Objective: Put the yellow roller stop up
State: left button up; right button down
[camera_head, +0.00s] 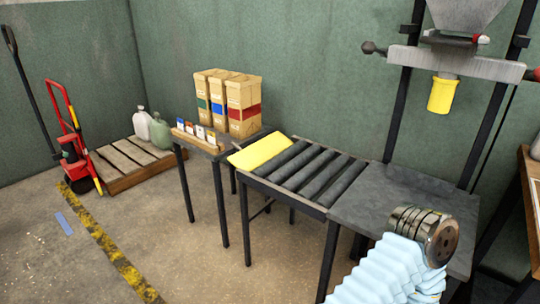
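The yellow roller stop (260,151) is a flat yellow plate at the left end of the roller conveyor (285,190). It appears to lie low and slightly tilted beside the first roller; its exact angle is hard to tell. No gripper touches it. A light-blue sleeved arm of mine with a round metal end reaches in at the lower right, in front of the grey table. No gripper fingers show on it, and neither gripper is visible.
A grey tabletop (385,195) adjoins the rollers on the right, below a hopper with a yellow spout (442,95). A side table left of the conveyor holds paper bags (242,105) and a wooden card holder (200,143). A pallet (122,180) and red hand truck (75,160) stand farther left.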

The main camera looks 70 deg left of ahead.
aim_at(249, 158)
jog(key=u, duration=2.7)
jog(key=i+j, duration=0.85)
jog(key=j, duration=0.15)
